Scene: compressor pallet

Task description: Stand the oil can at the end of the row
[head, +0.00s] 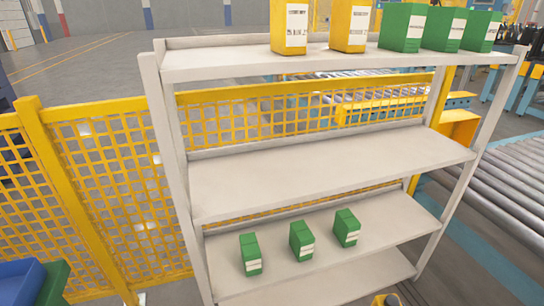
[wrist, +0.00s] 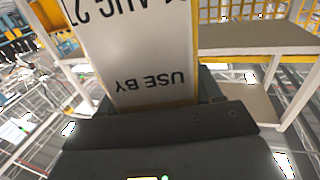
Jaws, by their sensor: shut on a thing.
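My gripper (wrist: 150,118) is shut on an oil can (wrist: 140,52), which fills the middle of the wrist view. The can has a white label with printing that reads upside down, including "USE BY", and a thin yellow edge. Its far end is cut off by the picture. In the head view, two yellow cans with white labels, a left one (head: 281,27) and a right one (head: 343,25), stand upright and apart on the top shelf (head: 215,63). Several green cans (head: 402,27) stand to their right. My gripper does not show clearly in the head view.
The middle shelf (head: 320,172) is empty. Three green boxes (head: 302,240) stand spaced out on the lower shelf (head: 365,265). A small yellow and dark thing (head: 385,299) is cut off at the bottom edge. Yellow mesh fencing (head: 105,180) stands behind; a roller conveyor (head: 500,185) runs at right.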

